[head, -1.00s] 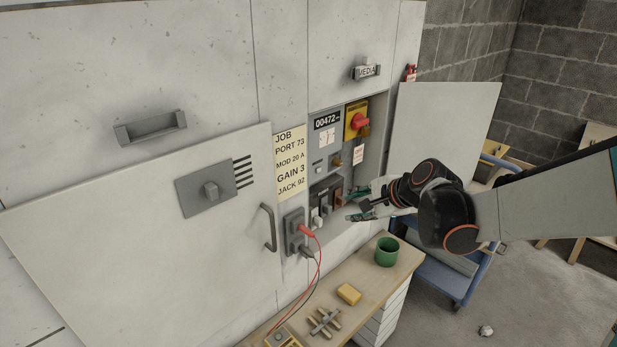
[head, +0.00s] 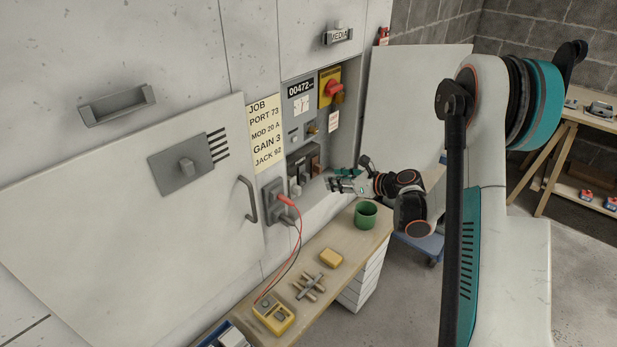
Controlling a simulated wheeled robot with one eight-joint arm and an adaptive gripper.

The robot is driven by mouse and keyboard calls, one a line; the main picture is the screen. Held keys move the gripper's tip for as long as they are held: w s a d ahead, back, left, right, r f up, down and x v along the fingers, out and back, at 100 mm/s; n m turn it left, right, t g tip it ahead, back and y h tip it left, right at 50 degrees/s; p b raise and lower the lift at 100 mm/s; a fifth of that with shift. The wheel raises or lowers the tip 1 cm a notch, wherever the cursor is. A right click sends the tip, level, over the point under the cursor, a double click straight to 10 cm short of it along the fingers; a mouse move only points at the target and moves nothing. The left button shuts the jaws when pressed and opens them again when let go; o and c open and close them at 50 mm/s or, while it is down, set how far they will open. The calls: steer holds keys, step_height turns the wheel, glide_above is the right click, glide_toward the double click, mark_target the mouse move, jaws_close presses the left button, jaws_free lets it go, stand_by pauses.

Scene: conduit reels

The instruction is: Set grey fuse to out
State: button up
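The open recess in the pale cabinet holds a row of small fuse carriers. A dark grey one (head: 298,166) stands at the left and a brown one (head: 315,157) to its right. Small white parts (head: 294,188) sit below the grey one. My gripper (head: 331,185) is in front of the lower right part of the recess, its fingers pointing left towards the row. It seems apart from the grey fuse. The fingers are too small to tell open from shut, and I see nothing clearly held.
A green cup (head: 366,214) stands on the bench (head: 345,235) below my gripper, near a yellow block (head: 331,258) and a yellow meter (head: 273,315). Red and black leads run from the meter to a grey socket box (head: 273,203). Open doors flank the recess.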

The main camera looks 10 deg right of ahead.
mark_target(308, 176)
steer(key=b+x, duration=0.3)
steer(key=x, duration=1)
steer(key=shift+b, duration=0.3)
steer(key=shift+c, duration=0.2)
